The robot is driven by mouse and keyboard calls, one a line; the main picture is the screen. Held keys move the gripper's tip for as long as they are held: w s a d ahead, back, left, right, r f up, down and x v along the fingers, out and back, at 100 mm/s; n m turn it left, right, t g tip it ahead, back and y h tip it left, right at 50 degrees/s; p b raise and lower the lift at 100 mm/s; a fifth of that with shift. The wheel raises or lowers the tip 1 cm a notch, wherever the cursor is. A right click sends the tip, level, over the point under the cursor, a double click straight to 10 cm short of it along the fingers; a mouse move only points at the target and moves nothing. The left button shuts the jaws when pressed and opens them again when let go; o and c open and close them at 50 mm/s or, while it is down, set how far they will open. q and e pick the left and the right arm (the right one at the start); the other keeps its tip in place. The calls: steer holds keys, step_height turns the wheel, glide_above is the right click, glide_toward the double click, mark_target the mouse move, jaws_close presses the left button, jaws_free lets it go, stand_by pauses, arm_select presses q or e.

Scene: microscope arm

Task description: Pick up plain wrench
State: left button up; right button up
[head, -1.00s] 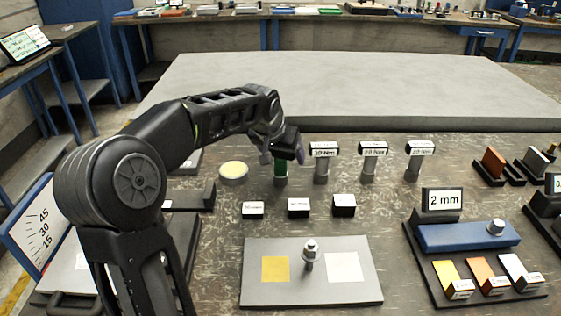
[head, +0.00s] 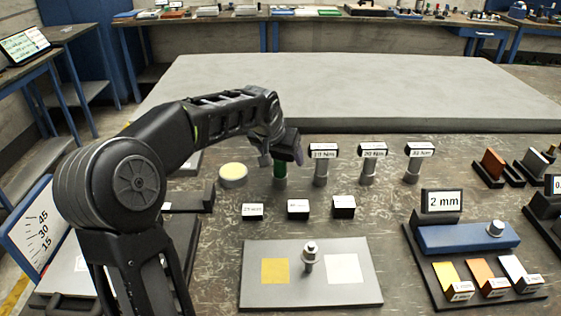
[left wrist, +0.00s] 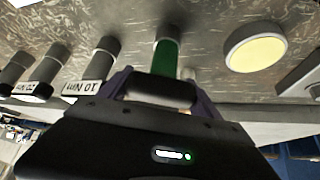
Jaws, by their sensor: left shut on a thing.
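The plain wrench, with a green shaft (head: 280,168) and no label plate, stands upright in a grey round holder (head: 279,182) at the left end of a row. In the left wrist view its green shaft (left wrist: 166,58) rises from the holder (left wrist: 169,33) to a dark crosswise head (left wrist: 160,93). My left gripper (head: 286,152) is at the top of this wrench and shut on its head, which lies between the fingers (left wrist: 158,88). The gripper partly hides the head in the head view. My right gripper is not in view.
Three labelled wrenches (head: 321,170) stand in holders to the right. A round cream-topped disc (head: 233,175) is just left. Small labelled blocks (head: 298,208) and a grey plate (head: 262,297) with a bolt lie in front. A raised grey slab (head: 350,85) lies behind.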

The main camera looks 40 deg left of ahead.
arm_select(q)
step_height(320, 180, up, 10)
steer(key=p, duration=0.1)
stand_by(0.4)
stand_by(0.6)
